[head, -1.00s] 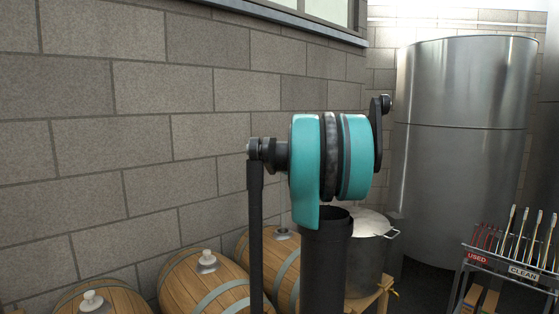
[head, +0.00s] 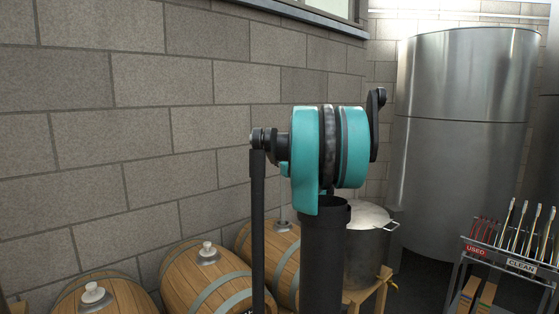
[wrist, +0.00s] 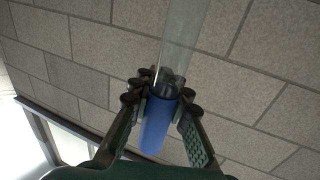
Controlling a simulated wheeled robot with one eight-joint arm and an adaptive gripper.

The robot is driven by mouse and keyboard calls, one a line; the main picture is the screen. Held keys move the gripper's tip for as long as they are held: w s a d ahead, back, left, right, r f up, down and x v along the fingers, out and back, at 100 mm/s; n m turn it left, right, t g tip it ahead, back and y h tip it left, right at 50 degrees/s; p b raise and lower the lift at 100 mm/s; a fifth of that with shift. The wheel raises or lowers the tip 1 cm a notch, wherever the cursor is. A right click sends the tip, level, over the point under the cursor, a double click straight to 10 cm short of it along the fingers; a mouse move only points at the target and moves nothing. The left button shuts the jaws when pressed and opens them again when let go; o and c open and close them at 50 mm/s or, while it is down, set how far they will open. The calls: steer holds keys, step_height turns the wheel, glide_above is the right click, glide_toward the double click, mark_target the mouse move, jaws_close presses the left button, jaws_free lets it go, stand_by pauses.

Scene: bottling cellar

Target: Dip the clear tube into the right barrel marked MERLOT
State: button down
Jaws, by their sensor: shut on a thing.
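In the wrist view my gripper (wrist: 162,98) is shut on the blue grip (wrist: 158,128) of the clear tube (wrist: 182,40). The transparent part extends away beyond the fingertips, against the block wall. In the head view the right barrel (head: 288,257) is wooden with grey hoops, partly hidden behind my arm. A dark opening or fitting shows on its top, with a faint upright shape above it that I cannot identify. No MERLOT marking is readable. My gripper is hidden in the head view, so I cannot tell where the tube stands relative to the barrel.
The middle barrel (head: 183,277) and left barrel (head: 125,296) have white bungs. A lidded steel pot (head: 370,245) stands right of my arm. A rack with USED (head: 475,250) and CLEAN (head: 521,265) signs is at right, before a large steel tank (head: 458,150). The block wall runs behind the barrels.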

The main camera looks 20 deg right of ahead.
steer(key=shift+f, duration=0.1)
stand_by(0.3)
step_height(320, 180, down, 7)
steer(key=shift+f, duration=0.2)
stand_by(1.2)
stand_by(0.4)
step_height(320, 180, down, 8)
steer(key=shift+r, duration=0.25)
stand_by(1.1)
stand_by(3.2)
